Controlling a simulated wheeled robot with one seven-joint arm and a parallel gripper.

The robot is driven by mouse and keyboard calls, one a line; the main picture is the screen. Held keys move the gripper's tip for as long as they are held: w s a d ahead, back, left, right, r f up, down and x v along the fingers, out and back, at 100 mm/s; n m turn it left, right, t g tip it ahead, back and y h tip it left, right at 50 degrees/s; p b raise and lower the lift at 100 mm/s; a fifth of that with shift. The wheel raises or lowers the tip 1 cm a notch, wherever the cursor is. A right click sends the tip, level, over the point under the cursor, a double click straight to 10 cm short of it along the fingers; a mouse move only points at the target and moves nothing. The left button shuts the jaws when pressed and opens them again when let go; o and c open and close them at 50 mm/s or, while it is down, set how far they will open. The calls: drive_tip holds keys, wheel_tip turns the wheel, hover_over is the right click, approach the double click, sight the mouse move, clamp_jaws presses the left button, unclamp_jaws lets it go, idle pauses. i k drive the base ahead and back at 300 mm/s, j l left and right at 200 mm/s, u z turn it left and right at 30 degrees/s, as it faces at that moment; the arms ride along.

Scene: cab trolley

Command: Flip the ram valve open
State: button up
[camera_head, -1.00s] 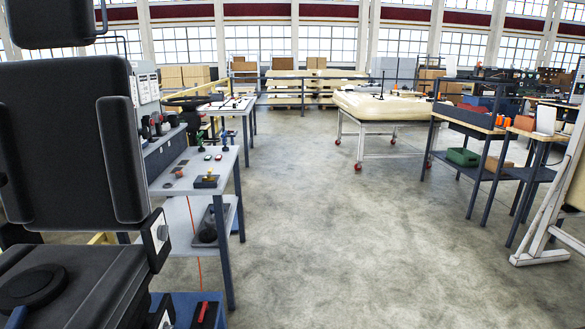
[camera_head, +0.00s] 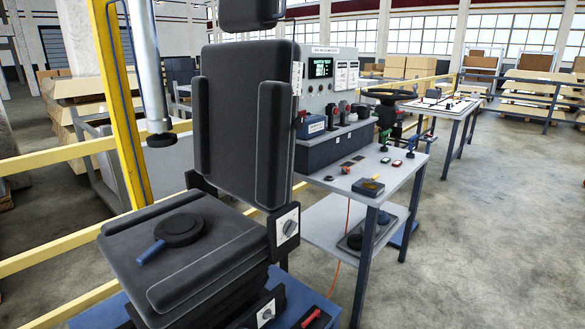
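A small red lever on a dark block (camera_head: 311,318) sits on the blue base at the bottom edge of the head view, partly cut off. It may be the ram valve, but I cannot tell for sure. A silver upright cylinder with a dark round foot (camera_head: 148,75) hangs beside the yellow post at the upper left and looks like the ram. Below it, a black seat (camera_head: 180,245) carries a black disc with a blue handle (camera_head: 178,232). Two dials (camera_head: 288,226) are on the seat's right side. My gripper is not in view.
Yellow rails (camera_head: 60,155) and a yellow post (camera_head: 122,100) stand left of the seat. A grey bench (camera_head: 378,170) with an instrument panel (camera_head: 325,75) and several small parts stands right of it. The concrete floor (camera_head: 500,230) at the right is clear.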

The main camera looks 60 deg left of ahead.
sight(374, 178)
drive_tip(key=i+j+u, duration=0.2)
drive_tip(key=u, duration=0.2)
drive_tip(key=i+j+u, duration=0.1)
drive_tip(key=i+u, duration=0.2)
drive_tip(key=u, duration=0.15)
drive_tip(key=i+u, duration=0.6)
drive_tip(key=u, duration=0.2)
drive_tip(key=i+u, duration=0.1)
drive_tip(key=i, duration=0.15)
drive_tip(key=i+l+u, duration=0.2)
drive_tip(key=i+l, duration=0.35)
drive_tip(key=l, duration=0.15)
